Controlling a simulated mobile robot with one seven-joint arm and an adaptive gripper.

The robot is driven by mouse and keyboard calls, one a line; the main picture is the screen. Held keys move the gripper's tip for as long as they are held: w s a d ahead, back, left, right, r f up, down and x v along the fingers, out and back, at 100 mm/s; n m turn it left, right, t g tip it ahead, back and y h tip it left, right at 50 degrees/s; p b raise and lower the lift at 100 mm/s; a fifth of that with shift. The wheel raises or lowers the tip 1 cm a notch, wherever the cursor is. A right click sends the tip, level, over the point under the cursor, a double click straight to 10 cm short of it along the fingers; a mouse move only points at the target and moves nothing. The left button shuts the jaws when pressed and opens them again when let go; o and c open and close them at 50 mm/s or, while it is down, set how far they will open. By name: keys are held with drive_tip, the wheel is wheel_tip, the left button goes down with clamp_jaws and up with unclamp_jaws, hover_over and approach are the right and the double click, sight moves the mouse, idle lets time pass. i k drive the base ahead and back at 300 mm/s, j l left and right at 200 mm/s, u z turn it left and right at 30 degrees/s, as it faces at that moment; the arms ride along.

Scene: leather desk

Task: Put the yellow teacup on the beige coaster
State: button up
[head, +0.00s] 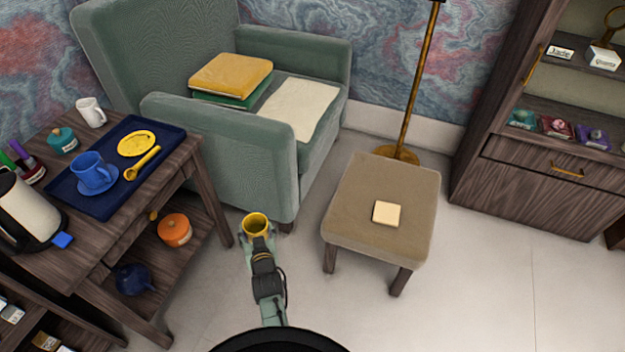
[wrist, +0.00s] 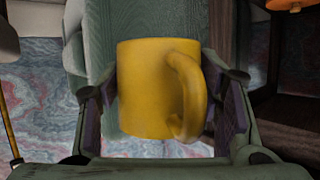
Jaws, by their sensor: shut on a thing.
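The yellow teacup (head: 255,224) is held in my gripper (head: 256,236), in front of the green armchair and to the right of the side table. In the wrist view the teacup (wrist: 150,90) sits between both fingers of my gripper (wrist: 165,105), with its handle towards the right finger. The gripper is shut on it. The beige coaster (head: 386,213) is a small square lying on the brown ottoman (head: 370,180), to the right of the gripper and apart from it. The coaster's top is bare.
A dark side table (head: 110,225) at the left holds a blue tray (head: 80,200) with a blue cup (head: 93,172), a yellow saucer (head: 136,143) and a spoon. The armchair (head: 215,150) stands behind the gripper. Open floor (head: 300,255) lies between gripper and ottoman.

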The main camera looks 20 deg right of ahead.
sight(385, 216)
drive_tip(key=k, duration=0.5)
drive_tip(key=k+z, duration=0.15)
drive_tip(key=z, duration=0.65)
drive_tip(key=j+z, duration=0.45)
drive_tip(key=k+j, duration=0.1)
drive_tip(key=j, duration=0.55)
drive_tip(key=i, duration=0.6)
